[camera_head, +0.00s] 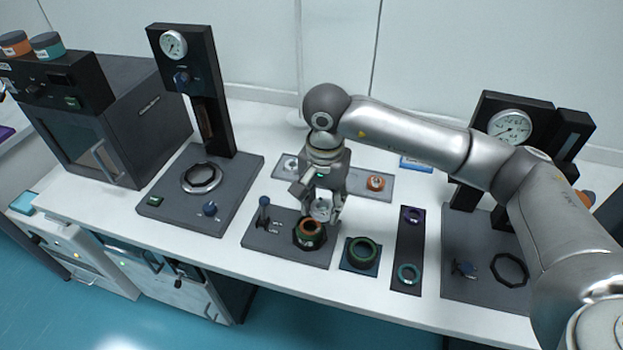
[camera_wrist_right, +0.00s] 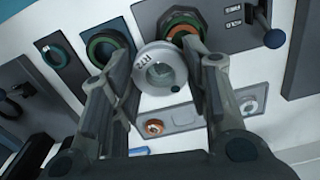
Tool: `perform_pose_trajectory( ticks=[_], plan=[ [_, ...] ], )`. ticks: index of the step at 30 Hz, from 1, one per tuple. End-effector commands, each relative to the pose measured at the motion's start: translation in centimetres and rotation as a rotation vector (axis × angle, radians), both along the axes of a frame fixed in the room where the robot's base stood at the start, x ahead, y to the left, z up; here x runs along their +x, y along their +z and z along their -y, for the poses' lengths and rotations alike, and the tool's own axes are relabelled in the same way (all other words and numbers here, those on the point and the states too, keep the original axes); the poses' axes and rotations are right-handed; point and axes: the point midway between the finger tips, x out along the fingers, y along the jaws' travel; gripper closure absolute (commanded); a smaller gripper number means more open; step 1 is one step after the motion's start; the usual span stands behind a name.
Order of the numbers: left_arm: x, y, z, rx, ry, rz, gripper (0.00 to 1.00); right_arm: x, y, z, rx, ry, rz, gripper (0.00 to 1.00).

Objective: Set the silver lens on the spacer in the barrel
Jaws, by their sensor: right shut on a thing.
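My right gripper (camera_head: 322,205) is shut on the silver lens (camera_head: 320,210), a round silver ring with clear glass. In the right wrist view the lens (camera_wrist_right: 147,58) sits between the two fingers, with printed marks on its rim. The dark, green-edged barrel (camera_head: 310,241) stands in a clamp base just below and in front of the lens. An orange-brown ring (camera_head: 311,227) shows in its mouth; I cannot tell if this is the spacer. In the wrist view the barrel (camera_wrist_right: 205,22) is beyond the lens, apart from it. My left gripper is not in view.
The clamp base (camera_head: 260,240) has a blue-knobbed lever. A green ring (camera_head: 362,252) sits on a dark pad to the right. A dark strip (camera_head: 408,249) holds purple and teal rings. A grey tray (camera_head: 350,185) with an orange-topped part lies behind. Gauge presses flank the area.

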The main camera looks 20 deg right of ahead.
Motion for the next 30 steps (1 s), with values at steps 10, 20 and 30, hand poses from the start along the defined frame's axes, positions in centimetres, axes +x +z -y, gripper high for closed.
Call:
perform_pose_trajectory(
  ticks=[10, 20, 30],
  plan=[
    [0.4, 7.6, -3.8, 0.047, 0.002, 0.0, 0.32, 2.6, 0.0, -1.3, 0.0, -0.598, -0.008, 0.81],
    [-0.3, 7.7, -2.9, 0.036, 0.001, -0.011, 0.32, 2.8, -1.5, -1.4, -0.001, -0.706, -0.004, 0.81],
    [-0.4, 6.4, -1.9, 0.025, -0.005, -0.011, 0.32, 2.8, -4.2, -1.4, 0.0, -0.703, -0.005, 0.81]
  ],
)
